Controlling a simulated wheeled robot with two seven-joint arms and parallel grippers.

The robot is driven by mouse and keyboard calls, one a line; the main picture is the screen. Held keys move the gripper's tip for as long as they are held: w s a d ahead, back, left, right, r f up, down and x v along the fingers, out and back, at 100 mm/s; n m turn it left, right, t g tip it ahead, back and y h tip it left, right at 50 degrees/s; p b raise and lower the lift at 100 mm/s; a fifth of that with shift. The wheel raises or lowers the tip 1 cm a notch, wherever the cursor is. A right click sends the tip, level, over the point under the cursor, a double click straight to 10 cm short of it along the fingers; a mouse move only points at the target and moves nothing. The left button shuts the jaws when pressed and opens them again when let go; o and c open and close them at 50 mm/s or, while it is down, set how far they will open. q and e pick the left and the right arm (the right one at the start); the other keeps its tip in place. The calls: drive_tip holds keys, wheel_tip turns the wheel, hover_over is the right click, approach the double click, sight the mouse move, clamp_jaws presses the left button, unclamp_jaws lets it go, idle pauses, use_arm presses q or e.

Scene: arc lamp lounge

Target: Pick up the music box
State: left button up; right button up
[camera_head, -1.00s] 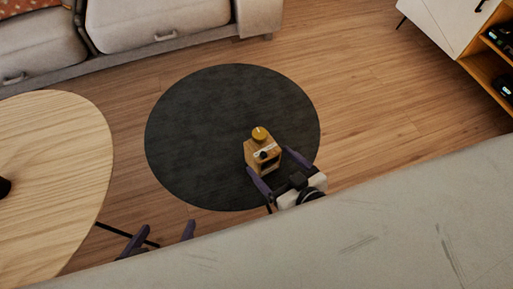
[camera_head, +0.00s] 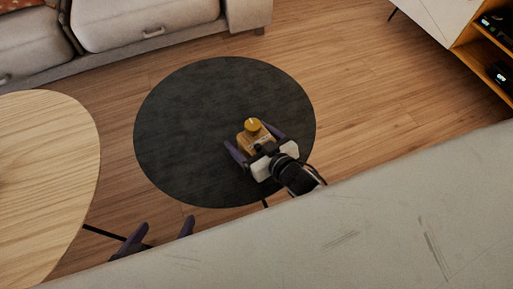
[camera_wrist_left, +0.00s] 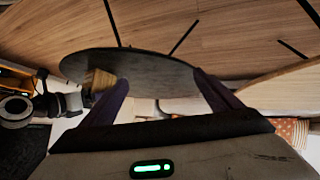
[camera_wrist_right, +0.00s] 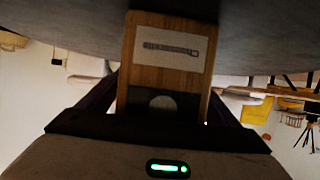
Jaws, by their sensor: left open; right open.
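My right gripper (camera_head: 255,140) is open, with one finger on each side of the box. In the right wrist view the box (camera_wrist_right: 168,35) fills the space between the fingers; contact cannot be told. My left gripper (camera_head: 160,238) is open and empty, at the lower left, short of the table. The left wrist view shows the box (camera_wrist_left: 100,80) beyond its fingers.
A round light wood table (camera_head: 50,170) stands at the left. A grey sofa (camera_head: 150,35) is behind. A white cabinet (camera_head: 440,15) with open shelves is at the far right. A pale grey surface (camera_head: 380,220) runs across the front. The black table's left half is clear.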

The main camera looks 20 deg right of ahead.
drive_tip(key=c, duration=1.4)
drive_tip(key=shift+r, duration=0.2)
drive_tip(key=shift+c, duration=0.6)
